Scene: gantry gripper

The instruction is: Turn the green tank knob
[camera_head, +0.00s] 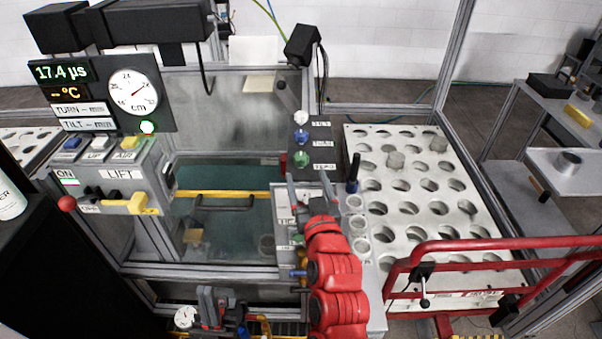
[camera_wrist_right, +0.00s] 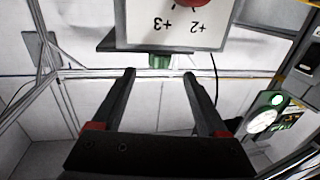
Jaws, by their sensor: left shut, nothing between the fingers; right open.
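The green knob (camera_head: 301,158) is the lowest of three knobs on the dark stepped panels behind the tank's right end. A small green piece (camera_wrist_right: 160,61) shows ahead in the right wrist view, under a dark plate; it looks like the same knob. My right gripper (camera_head: 310,187), on the red arm, is just in front of and below the green knob. Its fingers (camera_wrist_right: 160,74) are open, with the green piece beyond the tips and nothing held. My left gripper (camera_head: 213,293) is low at the front of the tank, shut and empty.
A blue knob (camera_head: 301,136) and a white knob (camera_head: 301,118) sit above the green one. A white rack with holes (camera_head: 430,190) and a red rail (camera_head: 480,243) stand right. The lift box (camera_head: 120,175) stands left. A white scale plate (camera_wrist_right: 175,25) overhangs in the wrist view.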

